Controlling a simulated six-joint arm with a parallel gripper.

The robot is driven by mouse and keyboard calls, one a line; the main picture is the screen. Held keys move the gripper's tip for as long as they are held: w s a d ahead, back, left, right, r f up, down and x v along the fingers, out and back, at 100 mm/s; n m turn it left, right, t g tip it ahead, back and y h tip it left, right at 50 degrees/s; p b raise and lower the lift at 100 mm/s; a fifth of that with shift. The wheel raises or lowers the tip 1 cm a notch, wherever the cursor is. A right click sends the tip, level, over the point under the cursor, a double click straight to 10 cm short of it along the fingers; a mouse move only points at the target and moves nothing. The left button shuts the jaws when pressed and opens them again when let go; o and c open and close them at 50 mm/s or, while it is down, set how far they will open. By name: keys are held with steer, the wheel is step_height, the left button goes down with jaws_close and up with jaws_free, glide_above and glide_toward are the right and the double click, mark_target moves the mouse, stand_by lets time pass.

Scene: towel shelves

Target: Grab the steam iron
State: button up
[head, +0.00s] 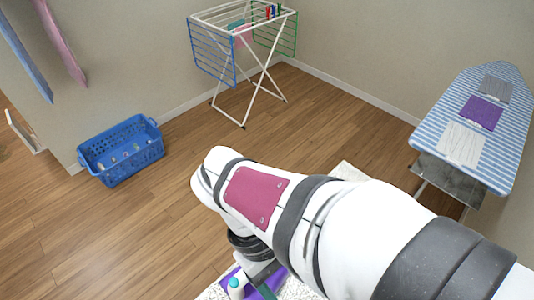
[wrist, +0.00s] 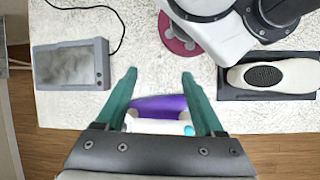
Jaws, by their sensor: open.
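My gripper (wrist: 160,75) has two teal fingers spread apart, with nothing clasped between the tips. In the wrist view, a purple item (wrist: 158,104) with white parts and a small teal cap (wrist: 189,130) lies between the fingers, nearer their bases. My gripper's body hides part of it. In the head view, the white part with the teal cap (head: 235,284) shows beside my gripper. A white body with a black textured oval (wrist: 285,76) rests on a dark tray at right in the wrist view. I cannot tell for certain which one is the steam iron.
A grey box with a screen (wrist: 72,64) and a black cord lies left on the pale table (wrist: 140,50). A magenta disc (wrist: 178,38) is near my arm's base. A blue basket (head: 122,150), drying rack (head: 242,50) and ironing board (head: 425,118) stand farther off.

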steer(key=a+f+n+t+h, duration=0.3)
steer(key=a+n+t, duration=0.3)
steer(key=a+n, duration=0.3)
steer(key=a+f+n+t+h, duration=0.25)
steer(key=a+n+t, duration=0.45)
steer(key=n, duration=0.5)
steer(key=shift+m+g+h, duration=0.3)
steer(key=shift+g+h, duration=0.15)
steer(key=shift+g, duration=0.25)
steer(key=x, duration=1.4)
steer(key=shift+w+d+f, duration=0.1)
steer(key=shift+w+d, duration=0.1)
steer(key=shift+d, duration=0.05)
jaws_close()
